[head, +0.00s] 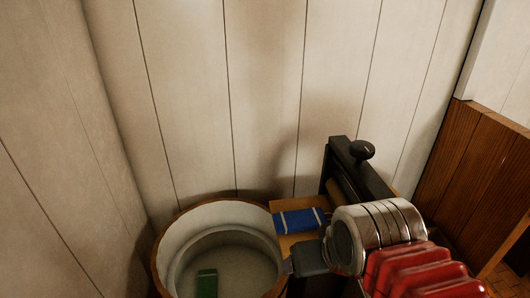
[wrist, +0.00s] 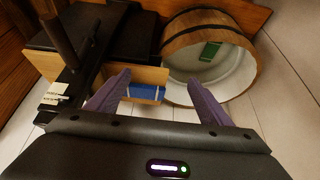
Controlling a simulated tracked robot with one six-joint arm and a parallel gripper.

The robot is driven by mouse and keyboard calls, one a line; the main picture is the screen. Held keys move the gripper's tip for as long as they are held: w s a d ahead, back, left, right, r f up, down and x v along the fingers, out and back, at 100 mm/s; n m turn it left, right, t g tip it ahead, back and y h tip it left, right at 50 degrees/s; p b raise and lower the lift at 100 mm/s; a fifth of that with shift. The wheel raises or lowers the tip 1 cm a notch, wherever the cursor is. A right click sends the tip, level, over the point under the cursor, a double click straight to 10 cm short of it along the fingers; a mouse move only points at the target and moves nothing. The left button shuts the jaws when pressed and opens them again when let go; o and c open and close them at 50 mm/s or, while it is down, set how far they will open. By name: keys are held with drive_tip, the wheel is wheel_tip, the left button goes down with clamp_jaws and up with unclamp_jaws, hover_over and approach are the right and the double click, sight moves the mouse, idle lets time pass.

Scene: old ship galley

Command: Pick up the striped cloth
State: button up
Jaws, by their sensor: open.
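The striped cloth (head: 300,220) is a small, flat blue piece with white stripes near its ends. It lies on a light wooden board (head: 287,243) beside a round tub in the head view. In the wrist view the cloth (wrist: 146,93) shows at the board's edge, between the two fingers in the picture. My gripper (wrist: 158,98) is open, with its purplish fingers spread and nothing held between them. How far the fingertips are from the cloth is hard to tell.
The round wooden tub (head: 163,245), pale inside, stands left of the board and holds a green block-like thing (head: 207,283). A black frame with a knob (head: 362,150) rises right of the cloth. White plank walls (head: 265,90) close off the back and left.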

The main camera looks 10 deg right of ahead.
drive_tip(key=shift+f, duration=0.1)
wheel_tip(320, 180, up, 3)
drive_tip(key=m+g, duration=0.6)
drive_tip(key=m, duration=1.2)
hover_over(295, 219)
drive_tip(key=shift+r, duration=0.2)
drive_tip(key=shift+f, duration=4.35)
